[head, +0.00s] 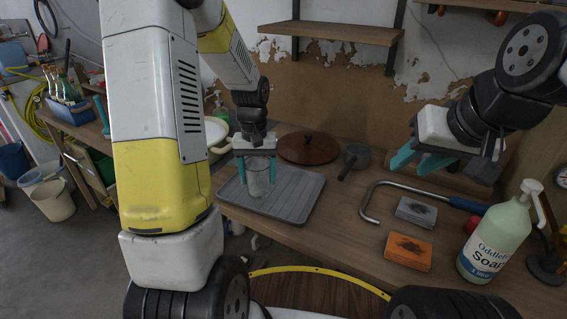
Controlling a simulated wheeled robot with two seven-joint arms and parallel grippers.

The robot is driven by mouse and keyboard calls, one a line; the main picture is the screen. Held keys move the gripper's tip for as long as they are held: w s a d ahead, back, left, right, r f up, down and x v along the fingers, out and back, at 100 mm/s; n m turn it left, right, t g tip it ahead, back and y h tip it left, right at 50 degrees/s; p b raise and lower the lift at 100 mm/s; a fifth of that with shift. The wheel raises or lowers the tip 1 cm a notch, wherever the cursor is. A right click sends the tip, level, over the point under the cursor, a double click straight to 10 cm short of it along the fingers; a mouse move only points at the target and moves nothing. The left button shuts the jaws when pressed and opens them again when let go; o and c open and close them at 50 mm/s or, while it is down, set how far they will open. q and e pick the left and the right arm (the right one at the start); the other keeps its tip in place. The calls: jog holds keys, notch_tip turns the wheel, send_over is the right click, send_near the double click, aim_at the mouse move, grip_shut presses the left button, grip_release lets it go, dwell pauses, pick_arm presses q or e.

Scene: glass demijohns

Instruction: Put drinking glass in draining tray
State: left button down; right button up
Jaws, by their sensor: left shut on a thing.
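The clear drinking glass (259,186) is upright between the teal fingers of my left gripper (257,179), which is shut on it. The glass is over the left-middle part of the grey ribbed draining tray (298,199). Its base looks at or very near the tray's surface; I cannot tell whether it touches. My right gripper (420,163) is empty above the right part of the bench, its teal fingers apart.
A bent metal tool (400,184), a grey sponge (416,212), an orange sponge (408,252) and a soap bottle (494,236) occupy the right side of the bench.

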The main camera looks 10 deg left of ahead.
pick_arm(q)
jog(key=shift+w+d+f, duration=0.45)
jog(key=shift+w+f, duration=0.25)
jog(key=shift+w, duration=0.6)
jog(key=shift+w+d+f, duration=0.4)
jog(key=shift+w+f, duration=0.3)
jog(key=shift+w, duration=0.55)
jog(key=shift+w+d+f, duration=0.45)
jog(key=shift+w+f, duration=0.25)
jog(key=shift+w, duration=0.6)
jog(key=shift+f, duration=0.1)
jog(key=shift+c, duration=1.5)
grip_release()
jog(key=shift+f, duration=0.1)
